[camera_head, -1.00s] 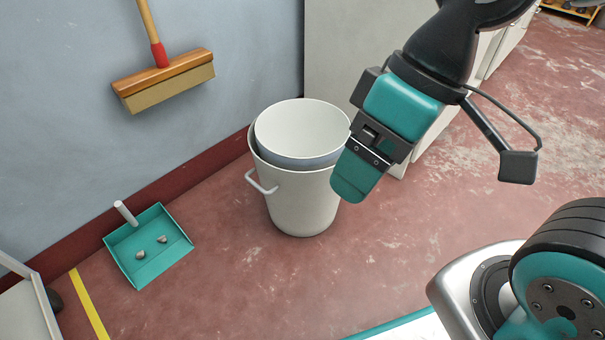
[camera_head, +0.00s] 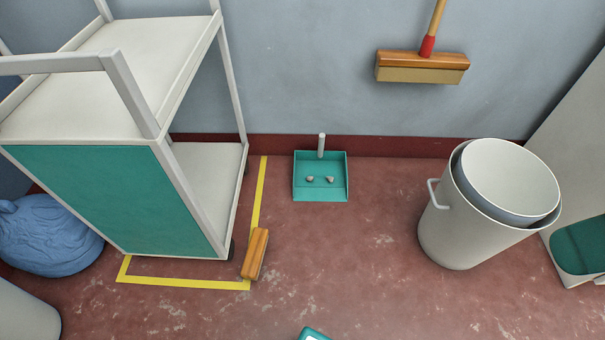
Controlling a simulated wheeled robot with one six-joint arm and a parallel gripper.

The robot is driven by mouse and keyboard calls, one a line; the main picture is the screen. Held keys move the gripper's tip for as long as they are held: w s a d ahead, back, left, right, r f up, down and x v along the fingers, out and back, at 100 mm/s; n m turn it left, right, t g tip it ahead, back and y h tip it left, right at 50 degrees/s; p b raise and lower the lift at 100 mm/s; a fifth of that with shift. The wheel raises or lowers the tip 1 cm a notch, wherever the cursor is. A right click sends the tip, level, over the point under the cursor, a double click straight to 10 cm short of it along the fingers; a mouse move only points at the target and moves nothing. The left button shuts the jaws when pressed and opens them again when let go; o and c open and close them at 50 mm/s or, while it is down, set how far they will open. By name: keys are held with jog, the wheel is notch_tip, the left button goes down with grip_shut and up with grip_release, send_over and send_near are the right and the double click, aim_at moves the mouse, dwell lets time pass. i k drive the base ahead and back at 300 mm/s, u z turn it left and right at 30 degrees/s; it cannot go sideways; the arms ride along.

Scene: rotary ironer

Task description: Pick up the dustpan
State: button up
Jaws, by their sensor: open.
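The dustpan (camera_head: 320,186) is a shallow teal tray on the red floor close to the wall, with a short pale handle (camera_head: 321,145) standing upright at its back edge. Two small grey lumps (camera_head: 320,179) lie in the pan. The rest of the gripper is out of the picture. It holds nothing that I can see.
Nested pale buckets (camera_head: 465,225) stand at right. A white trolley (camera_head: 190,60) with a teal panel stands at left, near yellow floor tape (camera_head: 185,283) and an orange-brown brush (camera_head: 255,254). A broom (camera_head: 423,66) is at the wall. Floor before the dustpan is clear.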

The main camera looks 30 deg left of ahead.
aim_at(320, 164)
jog(key=u, duration=0.5)
jog(key=k, duration=1.15)
jog(key=u, duration=1.1)
jog(key=i, duration=1.35)
jog(key=z, duration=0.6)
jog(key=i, duration=0.55)
jog(key=z, duration=0.5)
